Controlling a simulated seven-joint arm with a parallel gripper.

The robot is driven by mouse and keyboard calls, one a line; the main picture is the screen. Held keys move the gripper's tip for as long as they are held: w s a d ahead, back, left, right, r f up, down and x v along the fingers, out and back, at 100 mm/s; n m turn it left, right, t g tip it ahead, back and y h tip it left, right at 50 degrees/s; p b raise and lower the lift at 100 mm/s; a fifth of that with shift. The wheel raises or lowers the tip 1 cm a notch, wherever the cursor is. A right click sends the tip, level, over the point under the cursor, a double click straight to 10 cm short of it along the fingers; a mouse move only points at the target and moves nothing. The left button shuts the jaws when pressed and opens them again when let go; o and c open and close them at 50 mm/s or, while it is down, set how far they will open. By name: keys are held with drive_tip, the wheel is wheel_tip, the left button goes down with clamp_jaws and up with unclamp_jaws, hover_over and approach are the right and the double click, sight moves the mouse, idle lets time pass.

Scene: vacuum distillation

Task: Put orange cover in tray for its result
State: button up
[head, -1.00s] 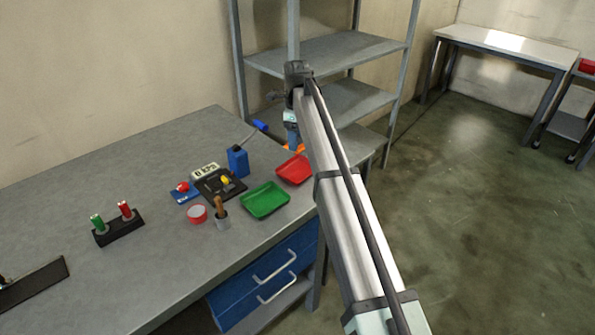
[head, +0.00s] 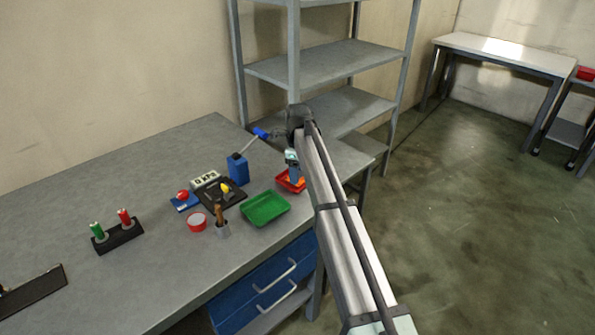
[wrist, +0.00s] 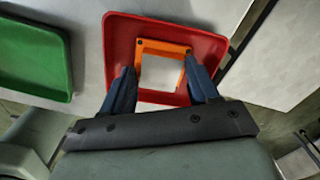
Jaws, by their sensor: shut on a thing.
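In the wrist view the cover lies within the outline of the red tray (wrist: 117,45). I cannot tell whether it touches the tray floor. In the head view a bit of the orange cover (head: 298,182) shows at the red tray (head: 281,181), below my gripper (head: 294,178), and the arm hides part of the tray.
A green tray (head: 265,209) stands left of the red one. A shelf (head: 325,62) rises behind.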

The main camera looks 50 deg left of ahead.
drive_tip(key=o, duration=1.3)
drive_tip(key=shift+c, duration=0.2)
wheel_tip(320, 180, up, 12)
idle(0.4)
